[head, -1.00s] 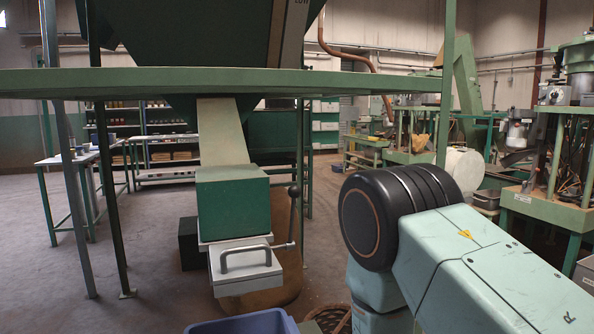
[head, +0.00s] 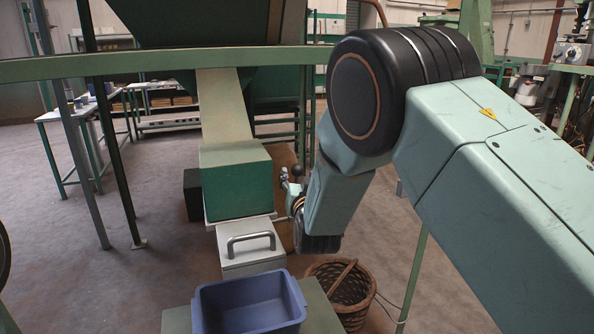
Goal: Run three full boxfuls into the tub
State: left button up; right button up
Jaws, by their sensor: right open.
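The hopper's chute (head: 223,105) runs down into a green box (head: 237,182). Under the box is a pale grey housing (head: 252,258) with a grey bar handle (head: 250,243) on its front. A lever with a dark ball knob (head: 297,171) stands upright at its right side. The empty-looking blue tub (head: 298,302) sits in front of and below the housing; its floor is only partly seen. My right gripper (head: 290,186) is open beside the lever, its fingers small and partly hidden by my wrist; I cannot tell whether they touch it. My left gripper is out of view.
The tub stands on a green stand (head: 318,310). A wicker basket (head: 345,288) is on the floor at its right. A green frame beam (head: 120,68) crosses above, with posts at left. A black block (head: 192,193) stands left of the box.

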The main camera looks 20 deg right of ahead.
aim_at(298, 174)
jog(key=shift+w+d+f, duration=0.1)
jog(key=shift+w+d, duration=0.1)
jog(key=shift+w, duration=0.9)
jog(key=shift+w+d, duration=0.15)
jog(key=shift+w, duration=0.9)
grip_shut()
